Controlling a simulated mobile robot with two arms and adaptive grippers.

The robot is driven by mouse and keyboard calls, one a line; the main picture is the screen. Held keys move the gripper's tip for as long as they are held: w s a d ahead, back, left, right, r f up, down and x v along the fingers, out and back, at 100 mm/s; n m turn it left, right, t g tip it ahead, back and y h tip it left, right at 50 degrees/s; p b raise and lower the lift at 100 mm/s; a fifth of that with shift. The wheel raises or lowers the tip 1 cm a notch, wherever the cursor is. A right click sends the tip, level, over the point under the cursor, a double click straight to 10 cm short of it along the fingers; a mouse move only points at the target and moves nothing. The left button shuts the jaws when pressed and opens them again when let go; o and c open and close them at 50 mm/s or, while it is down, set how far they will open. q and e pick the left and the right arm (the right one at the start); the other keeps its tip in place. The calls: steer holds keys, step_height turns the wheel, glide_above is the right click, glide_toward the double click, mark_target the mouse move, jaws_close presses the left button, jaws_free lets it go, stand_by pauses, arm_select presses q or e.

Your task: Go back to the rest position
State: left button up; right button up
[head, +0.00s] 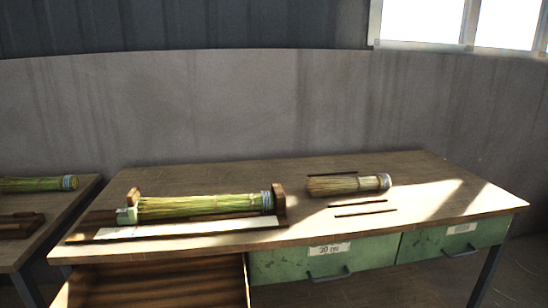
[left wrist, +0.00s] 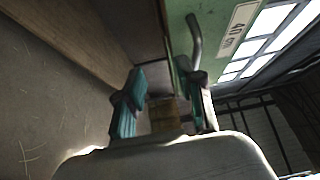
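My left gripper (left wrist: 165,100) shows only in the left wrist view. Its two teal-tipped fingers stand apart, and I see nothing held between them. It is near a green drawer front with a handle and a "40 cm" label (left wrist: 238,28). Neither gripper shows in the head view. A green broom bundle (head: 200,206) lies in a wooden holder with end blocks (head: 279,199) on the workbench (head: 420,180). A yellower bundle with a silver band (head: 345,185) lies farther right on the bench.
Several thin dark sticks (head: 362,213) lie near the yellower bundle. Green drawers (head: 325,260) sit under the bench top, and an open wooden compartment (head: 160,285) is at the lower left. A second table (head: 75,200) at the left holds another green bundle (head: 38,184).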

arm_select(q)
step_height(320, 180, down, 9)
steer(key=w+n+g+y, duration=0.25)
steer(key=n+y, duration=0.25)
steer(key=n, duration=0.3)
steer(key=s+d+f+n+g+y, duration=0.1)
steer(key=s+d+f+n+g, duration=0.1)
steer(key=d+f+n+g, duration=0.4)
steer(key=s+d+f+n+g+y, duration=0.1)
steer(key=s+d+f+n+g, duration=0.15)
steer(key=f, duration=0.65)
steer(key=s+d+f+n+g, duration=0.3)
steer(key=s+d+g, duration=0.1)
steer(key=d, duration=0.3)
steer(key=s+a+r+p, duration=0.1)
steer(key=s+a+p, duration=0.1)
steer(key=s+p, duration=0.5)
steer(key=s+a+r+g+p, duration=0.1)
steer(key=s+p, duration=0.7)
steer(key=s, duration=0.1)
steer(key=shift+a, duration=0.4)
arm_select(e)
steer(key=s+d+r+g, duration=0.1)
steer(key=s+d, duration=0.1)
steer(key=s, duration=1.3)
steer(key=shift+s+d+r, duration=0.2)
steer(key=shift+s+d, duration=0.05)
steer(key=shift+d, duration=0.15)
